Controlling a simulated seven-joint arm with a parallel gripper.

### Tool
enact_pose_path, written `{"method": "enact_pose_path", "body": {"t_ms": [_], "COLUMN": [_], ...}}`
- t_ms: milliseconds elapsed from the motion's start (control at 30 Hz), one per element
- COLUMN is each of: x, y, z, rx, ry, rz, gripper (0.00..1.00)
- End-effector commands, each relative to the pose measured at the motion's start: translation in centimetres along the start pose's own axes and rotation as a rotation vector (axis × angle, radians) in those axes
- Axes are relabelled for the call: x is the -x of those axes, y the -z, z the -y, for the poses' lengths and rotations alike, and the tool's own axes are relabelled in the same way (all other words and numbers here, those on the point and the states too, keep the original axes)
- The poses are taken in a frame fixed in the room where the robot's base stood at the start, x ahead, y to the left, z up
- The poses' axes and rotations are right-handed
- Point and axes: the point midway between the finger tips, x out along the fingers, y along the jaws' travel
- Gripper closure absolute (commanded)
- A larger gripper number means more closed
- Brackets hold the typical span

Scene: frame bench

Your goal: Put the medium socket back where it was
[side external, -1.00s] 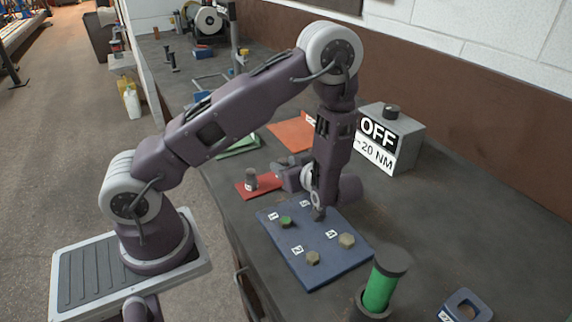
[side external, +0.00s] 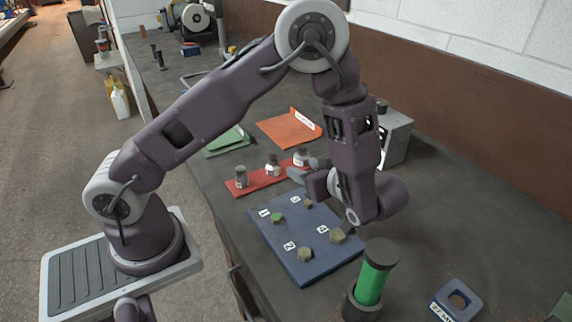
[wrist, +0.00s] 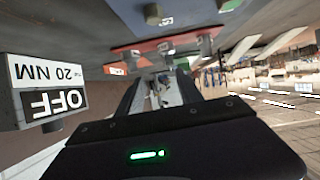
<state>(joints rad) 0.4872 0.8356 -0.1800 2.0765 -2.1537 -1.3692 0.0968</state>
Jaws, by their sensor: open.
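Three grey sockets stand upright in a row on the red tray (side external: 258,185): a left one (side external: 241,177), a middle one (side external: 272,166) and a right one (side external: 301,157). The middle one looks like the medium socket, though sizes are hard to compare. My gripper (side external: 306,170) is low beside the right end of the tray, pointing toward it. In the upside-down wrist view, its fingers (wrist: 162,93) are apart with no socket between them. The red tray (wrist: 160,43) and sockets show beyond the fingertips.
A blue board (side external: 310,270) with several numbered bolts, one green, lies in front of the tray. A green cylinder (side external: 372,282) with dark ends and a blue-grey holed block (side external: 470,305) stand nearer. Orange (side external: 285,128) and green (side external: 226,141) trays lie behind. The OFF/20 NM box (wrist: 45,88) is close by.

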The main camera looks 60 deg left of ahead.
Motion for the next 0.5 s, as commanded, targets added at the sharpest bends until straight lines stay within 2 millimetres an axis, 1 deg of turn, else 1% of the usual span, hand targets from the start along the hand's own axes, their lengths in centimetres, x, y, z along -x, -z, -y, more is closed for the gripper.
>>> {"method": "enact_pose_path", "body": {"t_ms": [67, 100, 133, 167, 200, 233, 267, 300, 333, 367, 400, 433, 467, 500], "x": [1.0, 2.3, 3.7, 5.6, 8.4, 10.6, 13.1, 16.2, 18.4, 20.3, 22.1, 22.8, 22.8, 22.0], "y": [0.8, 1.6, 2.5, 3.7, 5.5, 7.0, 8.6, 10.6, 12.0, 13.1, 14.1, 14.4, 14.4, 14.0], "z": [-3.3, -6.0, -8.1, -10.1, -12.0, -12.8, -13.1, -12.5, -11.3, -9.4, -6.1, -3.2, -0.2, 3.8], "rx": [0.055, 0.090, 0.111, 0.122, 0.120, 0.105, 0.077, 0.019, -0.043, -0.122, -0.249, -0.355, -0.466, -0.608], "ry": [-0.122, -0.235, -0.338, -0.449, -0.596, -0.708, -0.821, -0.967, -1.071, -1.165, -1.268, -1.322, -1.355, -1.363], "rz": [0.122, 0.222, 0.304, 0.384, 0.479, 0.541, 0.596, 0.654, 0.684, 0.704, 0.711, 0.704, 0.689, 0.662], "gripper": [0.57, 0.57, 0.57, 0.57, 0.57, 0.57, 0.57, 0.57, 0.57, 0.57, 0.57, 0.57, 0.57, 0.57]}}
